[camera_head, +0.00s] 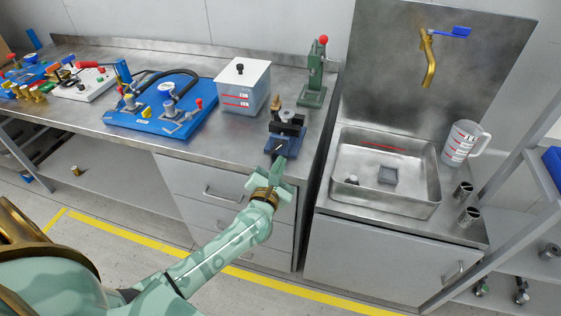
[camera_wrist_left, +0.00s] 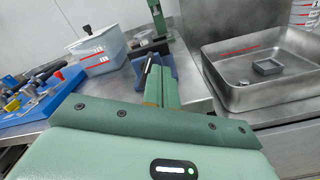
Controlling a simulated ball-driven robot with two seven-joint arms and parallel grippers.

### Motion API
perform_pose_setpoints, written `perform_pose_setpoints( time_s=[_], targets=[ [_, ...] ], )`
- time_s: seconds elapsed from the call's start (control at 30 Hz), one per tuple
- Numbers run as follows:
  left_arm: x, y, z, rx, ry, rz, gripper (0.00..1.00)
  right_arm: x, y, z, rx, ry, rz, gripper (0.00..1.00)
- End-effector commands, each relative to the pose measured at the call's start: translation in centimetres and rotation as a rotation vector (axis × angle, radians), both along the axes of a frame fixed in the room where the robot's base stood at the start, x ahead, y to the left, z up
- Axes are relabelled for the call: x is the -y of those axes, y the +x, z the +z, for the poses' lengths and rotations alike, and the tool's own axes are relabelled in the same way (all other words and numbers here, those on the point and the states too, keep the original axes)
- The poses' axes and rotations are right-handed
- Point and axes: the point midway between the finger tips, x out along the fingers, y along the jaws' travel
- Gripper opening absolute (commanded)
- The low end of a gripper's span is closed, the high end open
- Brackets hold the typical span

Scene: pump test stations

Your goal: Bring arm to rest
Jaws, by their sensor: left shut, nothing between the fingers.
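My left arm reaches in from the lower left of the head view. Its green gripper (camera_head: 279,168) is at the front edge of the workbench, just in front of a small blue vise (camera_head: 285,137). The left gripper's fingers are shut with nothing between them. They also show in the left wrist view (camera_wrist_left: 160,75), pointing toward the blue vise (camera_wrist_left: 167,66). I cannot tell whether the fingertips touch the vise. My right gripper is not in view.
A white container (camera_head: 243,87), a green press (camera_head: 315,80) and a blue pump board (camera_head: 160,103) stand on the workbench. A steel sink (camera_head: 340,190) with a brass tap (camera_head: 428,62) is at the right. A clear jug (camera_head: 460,143) stands beside it. Grey shelving (camera_head: 500,190) borders the far right.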

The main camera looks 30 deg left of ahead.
Motion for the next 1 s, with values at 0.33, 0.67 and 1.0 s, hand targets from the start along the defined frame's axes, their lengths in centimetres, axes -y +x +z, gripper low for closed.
perform_pose_setpoints(
  time_s=[0.33, 0.67, 1.0],
  targets=[
    [0.0, 0.0, 0.0, -0.005, 0.023, -0.001, 0.0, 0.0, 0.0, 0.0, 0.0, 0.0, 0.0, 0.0],
    [3.8, -4.9, -16.0, -0.376, 1.456, -0.49, 0.0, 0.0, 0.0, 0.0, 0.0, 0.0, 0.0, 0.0],
    [2.9, -27.8, -37.0, -0.563, 2.296, -1.474, 0.0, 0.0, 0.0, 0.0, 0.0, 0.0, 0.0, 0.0]
  ],
)
